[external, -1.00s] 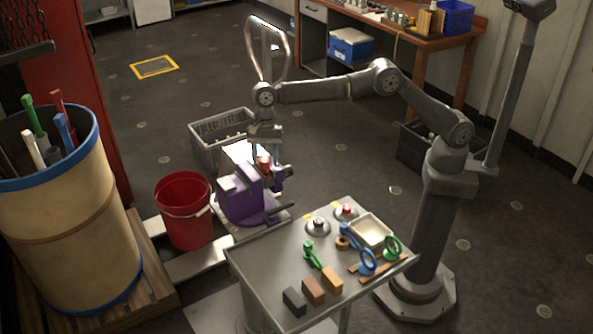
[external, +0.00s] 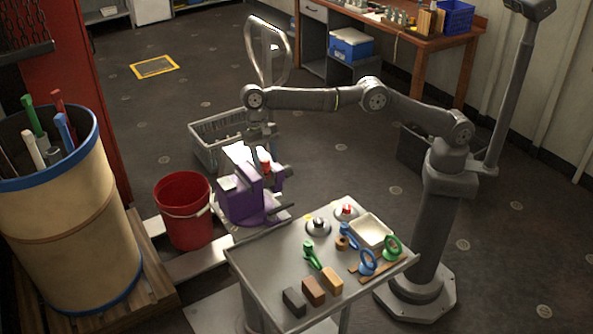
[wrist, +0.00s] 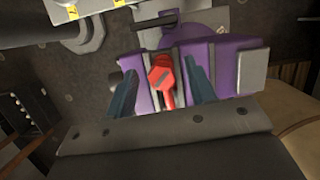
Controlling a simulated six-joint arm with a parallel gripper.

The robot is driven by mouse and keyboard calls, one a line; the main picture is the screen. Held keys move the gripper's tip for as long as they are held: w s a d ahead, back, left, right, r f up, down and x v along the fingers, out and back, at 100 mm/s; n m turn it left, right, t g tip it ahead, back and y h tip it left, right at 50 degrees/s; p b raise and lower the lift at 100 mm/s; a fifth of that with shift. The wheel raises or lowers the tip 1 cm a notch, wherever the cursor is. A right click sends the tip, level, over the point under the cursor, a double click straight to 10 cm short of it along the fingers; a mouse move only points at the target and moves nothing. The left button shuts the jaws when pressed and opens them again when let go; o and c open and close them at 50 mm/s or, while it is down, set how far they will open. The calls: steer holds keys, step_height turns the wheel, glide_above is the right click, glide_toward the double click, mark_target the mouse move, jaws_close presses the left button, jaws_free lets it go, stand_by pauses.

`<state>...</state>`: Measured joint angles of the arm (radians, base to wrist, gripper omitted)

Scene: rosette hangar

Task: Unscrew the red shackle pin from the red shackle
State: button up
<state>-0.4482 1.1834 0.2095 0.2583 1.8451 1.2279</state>
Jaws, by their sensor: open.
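The red shackle (wrist: 168,98) is held upright between the purple jaws of a vise (wrist: 226,52). A red, slotted head, which looks like the shackle pin (wrist: 161,77), faces my wrist camera. In the external view a bit of red (external: 264,157) shows at the top of the vise (external: 238,195). My gripper (wrist: 162,72) is open, with one dark teal finger on each side of the red head and a gap to it on both sides. In the external view my gripper (external: 260,150) is over the vise, its fingertips partly hidden.
A grey cart (external: 262,262) with blocks, green and blue shackles and a cream tray (external: 371,230) stands at the front. A red bucket (external: 184,215) is left of the vise and a grey crate (external: 205,150) behind it. A large barrel (external: 75,230) stands far left.

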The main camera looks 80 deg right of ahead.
steer(key=shift+n, duration=1.1)
steer(key=m, duration=0.5)
steer(key=shift+t+y, duration=0.3)
steer(key=m, duration=0.3)
steer(key=m+t, duration=0.1)
steer(key=m, duration=0.3)
steer(key=shift+t, duration=0.3)
jaws_close()
steer(key=shift+w+n, duration=0.1)
steer(key=shift+n, duration=0.4)
steer(key=n+g, duration=0.1)
steer(key=n, duration=0.3)
steer(key=shift+n, duration=0.3)
steer(key=n+g, duration=0.1)
steer(key=n, duration=0.3)
steer(key=shift+r, duration=0.1)
